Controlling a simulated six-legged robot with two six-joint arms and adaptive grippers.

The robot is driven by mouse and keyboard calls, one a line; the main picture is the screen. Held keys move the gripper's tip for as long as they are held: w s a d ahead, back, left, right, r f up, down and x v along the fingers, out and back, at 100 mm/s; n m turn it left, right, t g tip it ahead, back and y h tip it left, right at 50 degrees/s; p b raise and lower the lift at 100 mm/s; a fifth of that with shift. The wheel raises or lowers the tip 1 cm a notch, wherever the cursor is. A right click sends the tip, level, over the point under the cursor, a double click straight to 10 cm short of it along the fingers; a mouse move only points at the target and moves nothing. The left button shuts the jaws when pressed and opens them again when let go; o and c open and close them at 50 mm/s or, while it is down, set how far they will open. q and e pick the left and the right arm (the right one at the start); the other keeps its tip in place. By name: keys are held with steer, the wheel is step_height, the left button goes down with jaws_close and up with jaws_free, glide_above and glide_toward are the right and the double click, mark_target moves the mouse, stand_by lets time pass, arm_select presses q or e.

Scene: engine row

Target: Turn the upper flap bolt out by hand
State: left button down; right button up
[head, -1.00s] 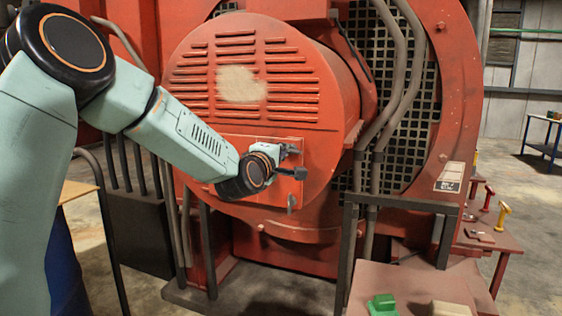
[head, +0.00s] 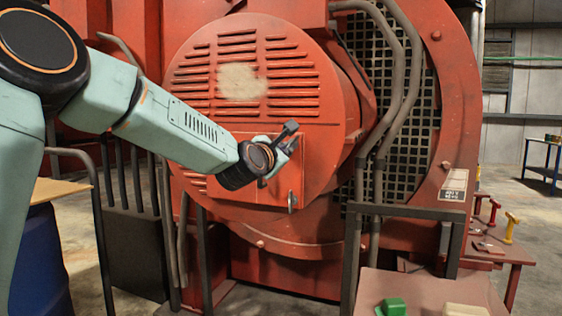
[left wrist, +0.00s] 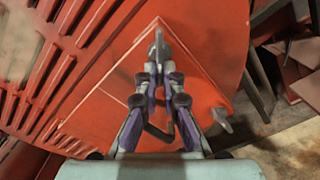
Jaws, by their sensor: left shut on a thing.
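The flap (head: 277,190) is a square red panel low on the round louvred cover, and it looks closed. My left gripper (head: 288,146) is at the flap's upper right corner in the head view. In the left wrist view its fingers (left wrist: 159,72) are closed on the grey upper flap bolt (left wrist: 158,45), whose end shows beyond the fingertips. In the head view the gripper hides that bolt. The lower flap bolt (head: 292,201) sticks out at the flap's lower right corner and also shows in the left wrist view (left wrist: 222,121). My right gripper is out of view.
Grey pipes (head: 383,130) run down to the right of the round cover (head: 200,90). A dark rail frame (head: 405,209) stands in front of them. A small table (head: 420,285) at the bottom right holds a green block (head: 391,307). A blue drum (head: 40,265) stands at the left.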

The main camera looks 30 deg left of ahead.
arm_select(q)
steer(key=shift+d+r+n+b, duration=0.1)
steer(key=shift+d+n+b, duration=0.05)
steer(key=shift+n+b, duration=1.3)
steer(key=shift+d+r+n+b, duration=0.1)
steer(key=shift+r+n+b, duration=0.05)
steer(key=shift+n+b, duration=1.3)
steer(key=shift+d+r+n+b, duration=0.1)
steer(key=shift+d+n+b, duration=0.05)
steer(key=shift+n+b, duration=1.3)
steer(key=c, duration=1.5)
jaws_free()
steer(key=shift+w, duration=0.2)
steer(key=shift+c, duration=0.2)
steer(key=shift+o, duration=0.2)
steer(key=shift+w+f, duration=0.25)
steer(key=shift+s, duration=0.1)
steer(key=shift+r, duration=4.8)
